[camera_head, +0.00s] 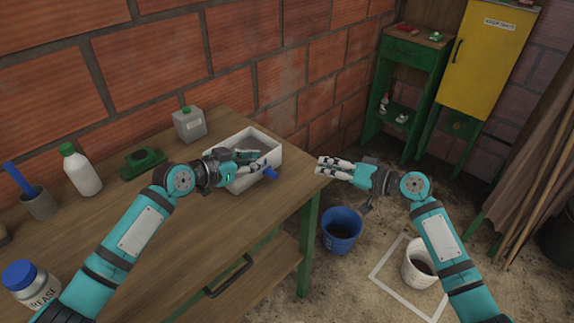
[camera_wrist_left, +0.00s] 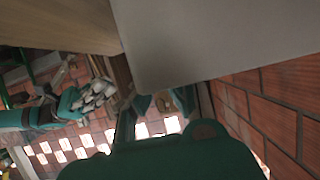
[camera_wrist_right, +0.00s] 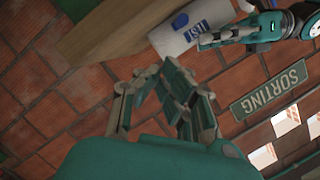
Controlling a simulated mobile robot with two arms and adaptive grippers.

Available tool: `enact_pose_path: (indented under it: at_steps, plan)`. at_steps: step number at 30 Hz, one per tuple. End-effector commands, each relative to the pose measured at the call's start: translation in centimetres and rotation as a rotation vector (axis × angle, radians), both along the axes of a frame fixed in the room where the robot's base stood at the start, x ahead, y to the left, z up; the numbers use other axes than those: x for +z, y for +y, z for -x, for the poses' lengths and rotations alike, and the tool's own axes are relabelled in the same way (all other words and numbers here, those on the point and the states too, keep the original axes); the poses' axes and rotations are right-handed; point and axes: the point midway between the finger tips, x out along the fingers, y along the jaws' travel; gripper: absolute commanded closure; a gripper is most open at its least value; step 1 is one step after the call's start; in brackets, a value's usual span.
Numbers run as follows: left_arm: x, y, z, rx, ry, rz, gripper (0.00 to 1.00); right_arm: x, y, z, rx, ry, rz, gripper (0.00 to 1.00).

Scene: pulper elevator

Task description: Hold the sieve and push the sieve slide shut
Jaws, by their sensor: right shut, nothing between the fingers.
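The sieve (camera_head: 272,157) is a white open box at the right end of the wooden table. A blue slide handle (camera_head: 270,173) sticks out low on its near right side; in the right wrist view the handle (camera_wrist_right: 180,21) stands out beside a printed label. My left gripper (camera_head: 243,157) is at the sieve's near left wall, and a pale wall fills the top of the left wrist view (camera_wrist_left: 205,45). Its grip on the wall is unclear. My right gripper (camera_head: 322,167) is shut and empty, just past the table's right edge, right of the handle and apart from it.
A grey canister (camera_head: 189,125), a white bottle (camera_head: 82,172) and a green object (camera_head: 143,162) stand on the table (camera_head: 175,235). A blue bucket (camera_head: 342,228) and a white bucket (camera_head: 415,265) are on the floor at right. A brick wall runs behind.

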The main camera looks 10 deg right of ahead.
Motion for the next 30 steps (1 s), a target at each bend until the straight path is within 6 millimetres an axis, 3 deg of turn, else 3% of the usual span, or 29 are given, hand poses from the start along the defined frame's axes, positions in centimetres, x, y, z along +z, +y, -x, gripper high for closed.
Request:
enact_pose_path:
  at_steps: [4, 8, 22, 30]
  plan:
    - [-0.1, 0.0, 0.0, 0.001, 0.003, -0.001, 1.00, 0.9, -0.9, -0.5, -0.001, 0.019, -0.096, 1.00]
    - [-0.1, 0.0, 0.0, 0.001, 0.003, -0.001, 1.00, 1.0, -0.4, -1.2, 0.000, 0.023, -0.118, 1.00]
    - [-0.1, 0.0, 0.0, 0.001, 0.003, -0.001, 1.00, -0.2, 6.6, -7.4, 0.001, 0.021, -0.115, 1.00]
    - [-0.1, 0.0, 0.0, 0.000, 0.002, -0.001, 1.00, -2.3, 8.6, -5.4, -0.001, 0.022, -0.114, 1.00]
